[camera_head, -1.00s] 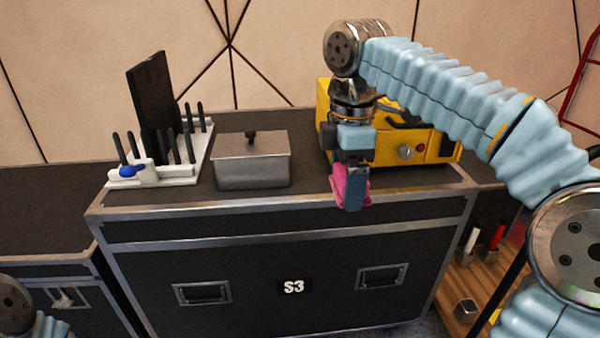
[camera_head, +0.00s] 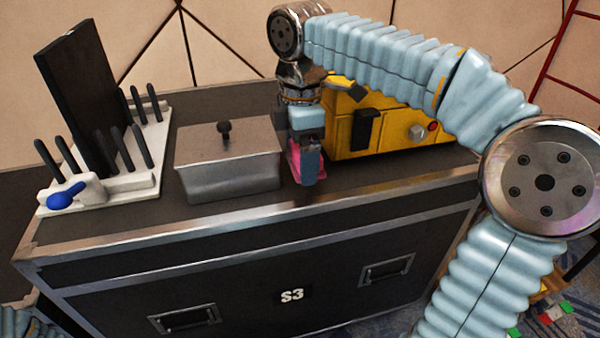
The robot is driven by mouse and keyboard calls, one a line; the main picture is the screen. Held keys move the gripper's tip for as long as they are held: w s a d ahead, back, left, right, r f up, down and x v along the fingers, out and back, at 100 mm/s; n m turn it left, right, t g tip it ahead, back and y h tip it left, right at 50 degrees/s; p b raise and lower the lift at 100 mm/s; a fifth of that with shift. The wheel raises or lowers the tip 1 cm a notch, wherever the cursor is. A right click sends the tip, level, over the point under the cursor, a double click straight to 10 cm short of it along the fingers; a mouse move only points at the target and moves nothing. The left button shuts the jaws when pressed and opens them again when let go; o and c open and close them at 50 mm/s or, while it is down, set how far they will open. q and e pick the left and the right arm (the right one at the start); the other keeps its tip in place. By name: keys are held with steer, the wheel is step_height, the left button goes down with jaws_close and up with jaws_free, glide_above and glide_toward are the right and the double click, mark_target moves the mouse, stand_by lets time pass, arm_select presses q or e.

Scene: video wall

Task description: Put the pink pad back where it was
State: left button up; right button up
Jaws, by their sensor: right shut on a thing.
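The pink pad (camera_head: 294,160) is in the jaws of my right gripper (camera_head: 307,172), mostly hidden behind a finger. My right gripper is shut on it and points down over the top of the black case marked S3, between the grey lidded box and the yellow machine. I cannot tell whether the pad touches the case top. My left gripper is not in view.
The grey box (camera_head: 228,178) with a black knob stands just left of the gripper. The yellow machine (camera_head: 385,130) is close on the right. A white rack (camera_head: 120,187) with black pegs and a dark panel stands at the left. The case's front edge (camera_head: 250,218) is metal.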

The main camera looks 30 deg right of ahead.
steer(key=shift+f+b, duration=0.35)
steer(key=shift+f, duration=1.55)
steer(key=shift+f, duration=0.1)
steer(key=o, duration=0.7)
steer(key=shift+o, duration=0.2)
step_height(320, 180, up, 12)
steer(key=p, duration=0.3)
